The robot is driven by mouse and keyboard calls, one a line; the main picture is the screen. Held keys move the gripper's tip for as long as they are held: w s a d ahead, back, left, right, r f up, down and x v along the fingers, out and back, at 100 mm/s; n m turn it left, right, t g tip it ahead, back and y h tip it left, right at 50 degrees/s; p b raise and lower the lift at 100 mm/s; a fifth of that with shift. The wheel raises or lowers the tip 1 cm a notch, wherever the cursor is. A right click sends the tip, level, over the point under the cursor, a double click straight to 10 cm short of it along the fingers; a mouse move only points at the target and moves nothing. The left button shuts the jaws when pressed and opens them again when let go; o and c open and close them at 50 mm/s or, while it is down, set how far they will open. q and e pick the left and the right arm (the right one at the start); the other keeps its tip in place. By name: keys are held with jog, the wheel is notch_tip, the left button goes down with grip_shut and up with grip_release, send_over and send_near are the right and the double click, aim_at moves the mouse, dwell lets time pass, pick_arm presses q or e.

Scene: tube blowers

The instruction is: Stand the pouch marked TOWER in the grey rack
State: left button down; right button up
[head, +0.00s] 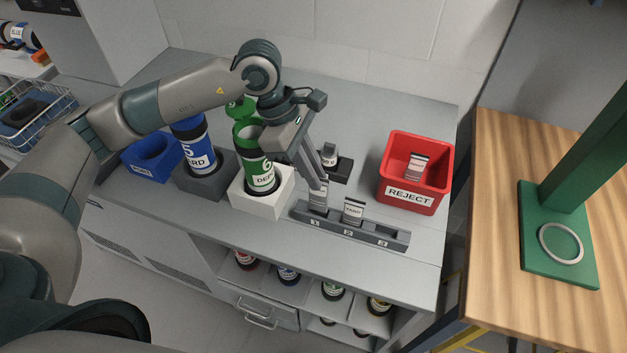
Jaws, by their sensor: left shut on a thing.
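The grey rack (378,236) lies near the front of the grey counter, with slots marked 1, 2 and 3. My left gripper (319,186) points down over slot 1 and is shut on a small grey-and-white pouch (318,201). That pouch is upright at slot 1; its label is too small or covered to read, and I cannot tell whether it rests on the slot's floor. A second pouch (353,211) stands in slot 2, its label hard to read. Slot 3 looks empty. My right gripper is not in view.
A red REJECT bin (409,195) holds another pouch (417,165). A small dark holder (343,171) with a grey item stands behind the rack. Left are a green canister (258,160) in a white block, a blue canister (193,143) and a blue holder (150,160).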

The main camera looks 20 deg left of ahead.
aim_at(314, 208)
pick_arm(q)
notch_tip(314, 208, down, 3)
jog(key=shift+f+p, duration=0.15)
jog(key=shift+p, duration=0.7)
jog(key=shift+f, duration=0.2)
jog(key=shift+f+b, duration=0.1)
jog(key=shift+b, duration=0.25)
jog(key=c, duration=1.8)
grip_release()
